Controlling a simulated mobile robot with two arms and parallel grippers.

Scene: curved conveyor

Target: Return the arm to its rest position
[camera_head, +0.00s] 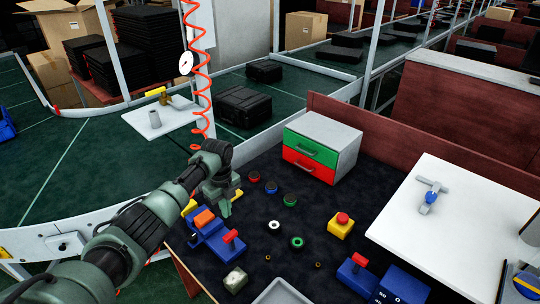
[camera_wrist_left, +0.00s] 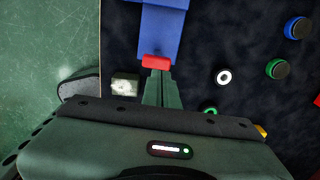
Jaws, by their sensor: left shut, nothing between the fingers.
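My left arm comes in from the left in the head view, bent over the near left part of the dark table. My left gripper (camera_head: 222,205) points down above the table beside the blue fixture (camera_head: 210,236) and looks shut and empty. In the left wrist view the shut fingers (camera_wrist_left: 158,88) show in front of the blue fixture (camera_wrist_left: 165,30) with its red handle (camera_wrist_left: 156,62). Whether the fingers touch the fixture cannot be told. My right gripper is in neither view.
A drawer box (camera_head: 325,142) with green and red fronts stands at the table's back. A yellow box with a red button (camera_head: 341,225), several small rings, and another blue fixture (camera_head: 357,274) lie on the table. A white board (camera_head: 460,215) is at the right. A red coiled hose (camera_head: 201,80) hangs behind the arm.

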